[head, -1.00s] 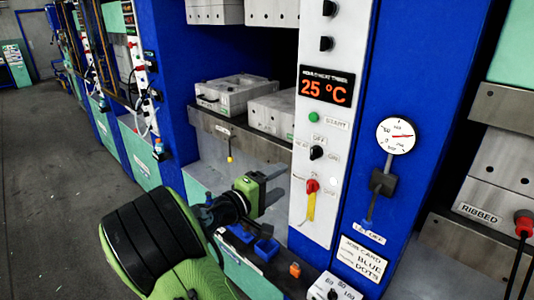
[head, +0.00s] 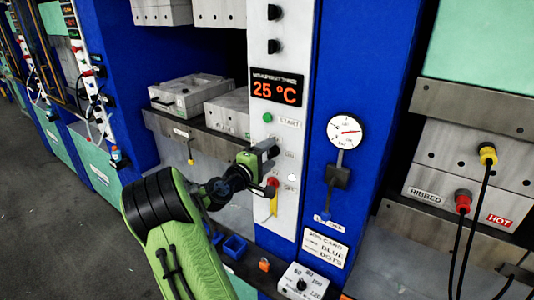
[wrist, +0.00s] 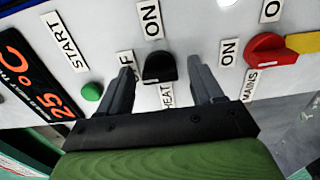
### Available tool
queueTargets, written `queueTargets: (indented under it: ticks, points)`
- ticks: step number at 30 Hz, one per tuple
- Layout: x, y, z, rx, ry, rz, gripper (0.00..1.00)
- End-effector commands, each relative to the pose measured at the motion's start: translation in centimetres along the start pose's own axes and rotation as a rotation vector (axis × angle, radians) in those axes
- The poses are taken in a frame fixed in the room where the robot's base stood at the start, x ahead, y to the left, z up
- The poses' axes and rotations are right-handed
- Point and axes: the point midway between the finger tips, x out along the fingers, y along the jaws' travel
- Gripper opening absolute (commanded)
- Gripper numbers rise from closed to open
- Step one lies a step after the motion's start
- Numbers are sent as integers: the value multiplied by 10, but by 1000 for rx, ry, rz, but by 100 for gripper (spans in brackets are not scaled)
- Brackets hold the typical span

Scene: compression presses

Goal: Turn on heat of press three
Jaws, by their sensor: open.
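The black heat knob (wrist: 159,67) sits on the white control panel (head: 265,60), with OFF, ON and HEAT labels around it. I cannot tell which label it points at. My gripper (head: 272,168) is at the panel and hides the knob in the head view. In the wrist view my open gripper (wrist: 161,70) has one finger on each side of the knob. Contact with it cannot be made out. The display (head: 277,87) above reads 25 °C. No press number is readable.
The green start button (wrist: 92,92) lies to the left of the fingers in the wrist view. The red mains switch (wrist: 272,50) lies to the right, close to one finger. A gauge (head: 344,132) and a job card (head: 325,247) are on the blue column.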

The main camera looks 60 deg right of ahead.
Motion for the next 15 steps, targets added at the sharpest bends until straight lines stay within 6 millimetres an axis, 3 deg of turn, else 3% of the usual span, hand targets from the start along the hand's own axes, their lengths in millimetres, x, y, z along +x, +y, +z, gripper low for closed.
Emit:
queueTargets:
  ticks: [6, 15]
  points:
    - [0, -1, 0, 0, 1, 0, 64]
    - [0, -1, 0, 0, 0, -1, 18]
